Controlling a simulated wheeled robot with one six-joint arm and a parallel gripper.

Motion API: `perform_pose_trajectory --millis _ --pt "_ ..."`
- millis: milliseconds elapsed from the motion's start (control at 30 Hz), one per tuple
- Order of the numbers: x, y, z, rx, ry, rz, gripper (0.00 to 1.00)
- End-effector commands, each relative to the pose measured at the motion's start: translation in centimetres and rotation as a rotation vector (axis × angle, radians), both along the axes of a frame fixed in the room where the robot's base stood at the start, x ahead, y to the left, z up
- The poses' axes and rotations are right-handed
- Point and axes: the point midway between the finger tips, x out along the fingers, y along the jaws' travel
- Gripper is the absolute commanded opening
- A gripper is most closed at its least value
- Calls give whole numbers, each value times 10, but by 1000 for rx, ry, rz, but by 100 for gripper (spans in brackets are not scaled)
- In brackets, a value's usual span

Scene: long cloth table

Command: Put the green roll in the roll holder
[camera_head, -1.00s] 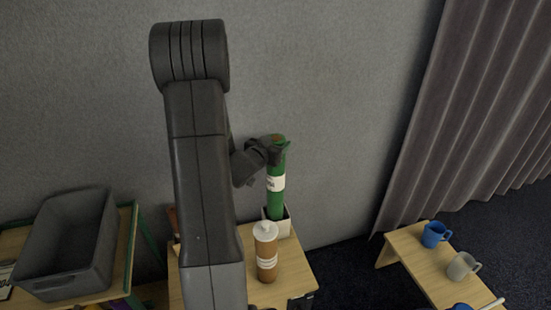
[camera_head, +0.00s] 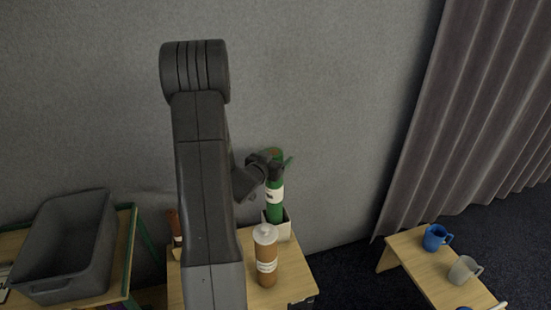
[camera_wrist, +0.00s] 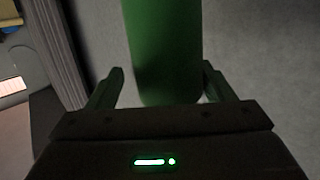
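The green roll (camera_head: 274,210) has a white label and stands upright in the head view. My gripper (camera_head: 274,164) is at the roll's upper part. In the wrist view the green roll (camera_wrist: 165,50) is between the two fingers of my gripper (camera_wrist: 161,78). A narrow gap shows beside the left finger, and the fingers look spread apart rather than pressed on it.
A grey bin (camera_head: 68,250) is at left. A blue mug (camera_head: 435,238) and a grey mug (camera_head: 463,270) stand on a low table at right. A wall is behind.

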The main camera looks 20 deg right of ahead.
Motion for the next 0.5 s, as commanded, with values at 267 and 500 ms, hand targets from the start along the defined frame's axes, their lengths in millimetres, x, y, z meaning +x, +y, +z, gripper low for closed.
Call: perform_pose_trajectory --millis 267,500 --pt "0 0 1 0 0 0 80" --pt "-11 14 6 -1 0 3 80"
